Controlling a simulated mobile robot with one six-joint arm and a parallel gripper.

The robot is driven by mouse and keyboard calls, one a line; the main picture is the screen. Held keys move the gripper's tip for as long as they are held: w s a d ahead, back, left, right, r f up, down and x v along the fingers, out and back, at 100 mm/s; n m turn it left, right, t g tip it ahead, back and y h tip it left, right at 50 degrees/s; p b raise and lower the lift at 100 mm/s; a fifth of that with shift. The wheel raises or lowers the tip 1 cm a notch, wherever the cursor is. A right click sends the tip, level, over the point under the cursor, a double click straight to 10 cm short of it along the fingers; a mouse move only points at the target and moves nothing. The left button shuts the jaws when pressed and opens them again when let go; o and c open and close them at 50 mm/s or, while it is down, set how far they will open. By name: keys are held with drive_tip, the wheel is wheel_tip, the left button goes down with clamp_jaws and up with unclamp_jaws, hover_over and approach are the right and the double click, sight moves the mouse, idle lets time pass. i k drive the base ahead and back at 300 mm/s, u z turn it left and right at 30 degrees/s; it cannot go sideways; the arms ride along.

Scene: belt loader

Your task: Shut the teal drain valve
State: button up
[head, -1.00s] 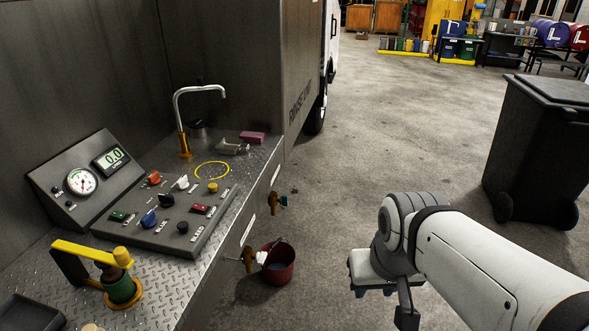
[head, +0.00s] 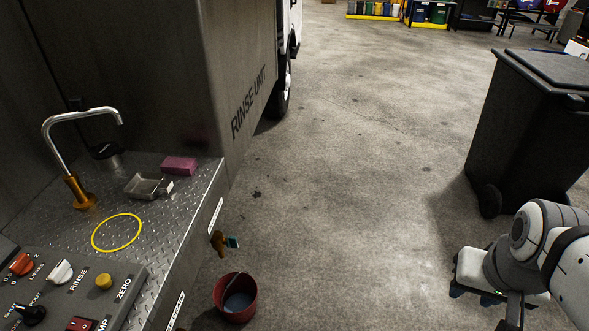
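The drain valve (head: 218,242) is a small brass tap with a teal handle (head: 233,242) on its right end. It sticks out from the side of the rinse unit (head: 258,75), below the metal counter's edge. The handle is small in view, and I cannot tell its exact setting. My gripper (head: 490,297) is at the lower right, well to the right of the valve and touching nothing that I can see. Its fingers point down and are mostly hidden under its pale body, so their opening does not show.
A red bucket (head: 228,307) with liquid stands on the floor below the valve. The counter holds a bent spout (head: 72,185), pink block (head: 179,165), metal dish (head: 148,186) and control panel (head: 80,295). A dark wheeled bin (head: 520,130) stands right. The floor between is clear.

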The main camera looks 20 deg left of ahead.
sight(231, 241)
drive_tip(key=u, duration=0.35)
drive_tip(key=i, duration=1.1)
drive_tip(key=u, duration=0.9)
drive_tip(key=k, duration=0.8)
drive_tip(key=u, duration=0.15)
drive_tip(key=i, duration=0.85)
drive_tip(key=z, duration=0.1)
